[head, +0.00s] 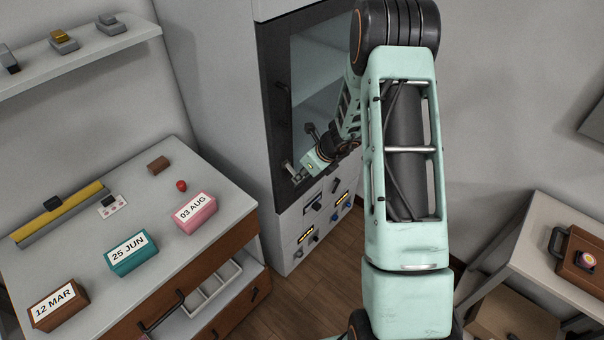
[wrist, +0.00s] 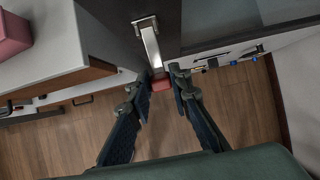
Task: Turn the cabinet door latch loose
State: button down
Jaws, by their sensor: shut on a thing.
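The cabinet door (head: 266,90) has a dark frame around a glass pane and looks closed. Its latch (wrist: 151,45) is a silver metal lever on a small plate at the lower corner of the frame; it also shows in the head view (head: 287,168). The lever points toward my gripper in the wrist view, with a reddish piece at its end between the fingers. My gripper (wrist: 162,78) is shut on the lever's end, one finger on each side. In the head view my gripper (head: 298,175) is at the door's lower left corner, and its fingertips are small there.
Drawers (head: 309,228) with yellow labels sit below the door. A grey-topped desk (head: 85,240) at left holds pink, teal and brown dated boxes; a drawer beneath stands open. A side table (head: 530,225) with a brown case (head: 580,262) stands at right. Wooden floor lies between.

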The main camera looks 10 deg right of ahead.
jog(key=c, duration=1.8)
grip_release()
jog(key=shift+o, duration=0.2)
jog(key=shift+r, duration=0.15)
jog(key=v, duration=1.2)
